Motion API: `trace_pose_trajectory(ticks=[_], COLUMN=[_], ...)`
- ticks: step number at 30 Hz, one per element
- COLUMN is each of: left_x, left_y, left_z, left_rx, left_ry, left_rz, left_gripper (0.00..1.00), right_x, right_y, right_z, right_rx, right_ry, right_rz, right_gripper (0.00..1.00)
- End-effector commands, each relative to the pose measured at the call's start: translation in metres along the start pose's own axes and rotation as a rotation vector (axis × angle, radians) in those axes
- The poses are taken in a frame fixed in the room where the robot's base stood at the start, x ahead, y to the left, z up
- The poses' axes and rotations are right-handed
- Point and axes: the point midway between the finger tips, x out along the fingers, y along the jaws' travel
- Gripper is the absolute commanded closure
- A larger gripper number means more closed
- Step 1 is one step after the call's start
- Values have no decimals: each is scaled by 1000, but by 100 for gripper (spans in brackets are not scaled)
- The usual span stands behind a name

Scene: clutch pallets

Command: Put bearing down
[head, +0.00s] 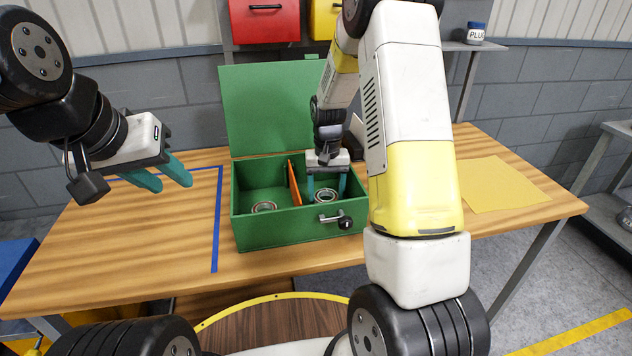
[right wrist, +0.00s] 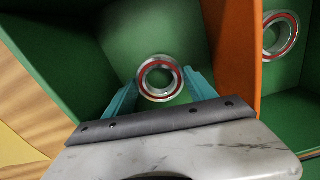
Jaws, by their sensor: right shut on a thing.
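A green box (head: 285,237) with an open lid stands on the table. An orange divider (head: 294,183) splits it into left and right compartments. My right gripper (head: 327,190) reaches down into the right compartment, shut on a bearing (head: 328,197). In the right wrist view this bearing (right wrist: 160,78) is a silver ring with a red band between the teal fingers. I cannot tell whether it touches the box floor. A second bearing (head: 264,207) lies in the left compartment. My left gripper (head: 165,180) is open and empty, left of the box above the table.
Blue tape (head: 217,220) marks the wooden table (head: 120,235) left of the box. A yellow sheet (head: 500,184) lies at the right. Red (head: 264,20) and yellow (head: 324,18) bins hang behind. The box lid (head: 265,108) stands upright at the back.

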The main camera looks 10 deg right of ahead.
Motion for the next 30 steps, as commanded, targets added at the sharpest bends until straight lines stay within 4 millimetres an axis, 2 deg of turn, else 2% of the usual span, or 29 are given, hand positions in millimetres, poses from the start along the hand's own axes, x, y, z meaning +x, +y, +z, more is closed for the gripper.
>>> trace_pose_trajectory(ticks=[3, 13, 14, 16, 17, 26, 30], left_x=[0, 0, 0, 0, 0, 0, 0], left_y=[0, 0, 0, 0, 0, 0, 0], left_z=[0, 0, 0, 0, 0, 0, 0], left_rx=[0, 0, 0, 0, 0, 0, 0], left_ry=[0, 0, 0, 0, 0, 0, 0], left_rz=[0, 0, 0, 0, 0, 0, 0], left_gripper=[64, 64, 64, 64, 64, 64, 64], right_x=[12, 15, 15, 15, 15, 14, 4], right_y=[0, 0, 0, 0, 0, 0, 0], right_z=[0, 0, 0, 0, 0, 0, -1], right_rx=[0, -1, 0, -1, -1, -1, -1], right_ry=[-1, 0, 0, 0, 0, 0, 2], right_rz=[0, 0, 0, 0, 0, 0, 0], right_gripper=[92, 92, 31, 18, 14, 14, 14])
